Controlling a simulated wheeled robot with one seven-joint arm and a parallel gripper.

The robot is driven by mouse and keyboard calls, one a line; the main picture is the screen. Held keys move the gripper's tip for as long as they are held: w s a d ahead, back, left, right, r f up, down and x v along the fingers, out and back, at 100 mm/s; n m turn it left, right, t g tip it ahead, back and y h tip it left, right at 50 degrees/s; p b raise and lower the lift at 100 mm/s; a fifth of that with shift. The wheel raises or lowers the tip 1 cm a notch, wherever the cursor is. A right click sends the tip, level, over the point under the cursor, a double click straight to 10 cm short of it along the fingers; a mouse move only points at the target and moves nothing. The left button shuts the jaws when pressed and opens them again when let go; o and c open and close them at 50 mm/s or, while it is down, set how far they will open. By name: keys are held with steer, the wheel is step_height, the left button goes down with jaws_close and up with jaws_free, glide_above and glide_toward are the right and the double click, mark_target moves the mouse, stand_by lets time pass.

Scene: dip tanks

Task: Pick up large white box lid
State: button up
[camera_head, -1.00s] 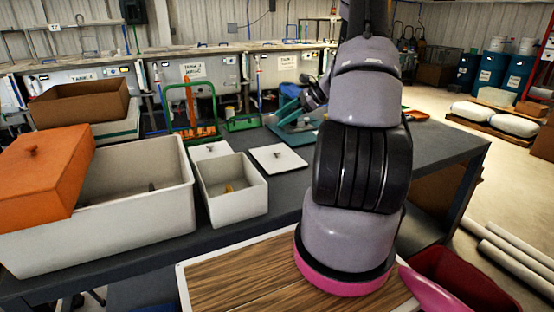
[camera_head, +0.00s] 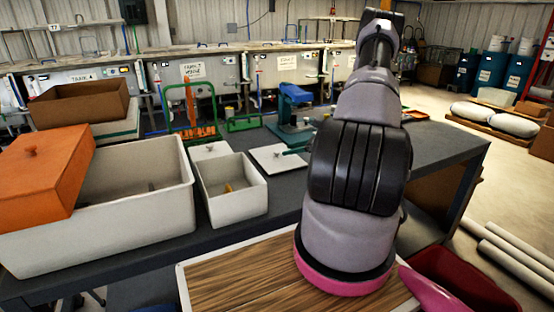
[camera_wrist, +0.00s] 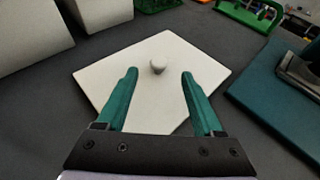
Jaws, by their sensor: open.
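A flat white square lid (camera_head: 270,154) with a small round knob lies on the dark table, right of the small white box. In the wrist view the lid (camera_wrist: 155,105) fills the middle, its knob (camera_wrist: 157,67) near the fingertips. My gripper (camera_wrist: 159,75) is open and empty, with its teal fingers spread on either side of the knob's line, above the lid. I cannot tell the exact height. In the head view my arm hides most of the gripper; a teal finger shows by the lid's right side.
A small white box (camera_head: 233,203) and a large white box (camera_head: 130,228) stand left of the lid. An orange lid (camera_head: 40,170) rests tilted on the large box. Another white lid (camera_head: 209,150) lies behind the small box. A teal press (camera_head: 291,103) stands behind.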

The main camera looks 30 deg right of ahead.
mark_target(277, 151)
steer(key=x, duration=0.5)
steer(key=shift+a, duration=0.1)
jaws_close()
steer(key=shift+r, duration=0.1)
